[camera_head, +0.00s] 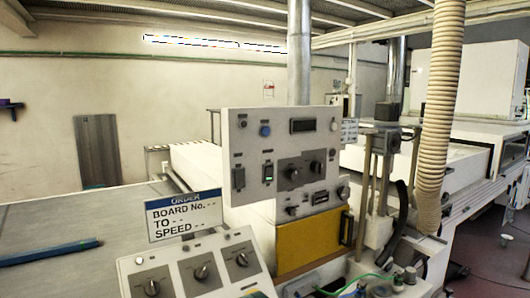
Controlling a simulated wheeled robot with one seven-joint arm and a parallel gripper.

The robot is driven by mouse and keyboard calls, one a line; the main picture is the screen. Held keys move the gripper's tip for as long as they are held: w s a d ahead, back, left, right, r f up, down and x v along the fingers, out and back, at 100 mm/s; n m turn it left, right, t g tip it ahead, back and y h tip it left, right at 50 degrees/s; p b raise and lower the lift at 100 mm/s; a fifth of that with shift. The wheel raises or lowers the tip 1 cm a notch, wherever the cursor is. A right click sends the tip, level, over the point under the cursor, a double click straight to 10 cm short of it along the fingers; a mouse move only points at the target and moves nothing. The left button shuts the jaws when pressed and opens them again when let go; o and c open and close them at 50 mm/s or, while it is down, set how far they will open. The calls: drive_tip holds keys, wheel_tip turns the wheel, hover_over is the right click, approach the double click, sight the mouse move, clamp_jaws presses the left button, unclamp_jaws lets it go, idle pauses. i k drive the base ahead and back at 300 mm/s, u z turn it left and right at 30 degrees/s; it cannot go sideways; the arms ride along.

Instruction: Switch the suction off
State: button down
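An upright white control panel (275,130) stands in the middle of the camera_head view. A sloped console (190,262) in front has three rotary knobs, the left one (152,287) lowest in the picture. Labels are too small to read, so I cannot tell which control is for suction. My gripper is not in view.
An order sign (184,214) stands behind the console. A yellow box (308,243) with a black handle sits below the panel. A ribbed hose (441,110) hangs at right. A flat belt (75,225) with a blue bar (50,253) lies at left.

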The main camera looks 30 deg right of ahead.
sight(268, 170)
drive_tip(key=u, duration=1.85)
drive_tip(key=k, duration=1.2)
drive_tip(key=z, duration=1.75)
drive_tip(key=i, duration=0.5)
drive_tip(key=u, duration=0.05)
drive_tip(key=k, duration=0.15)
drive_tip(key=z, duration=0.1)
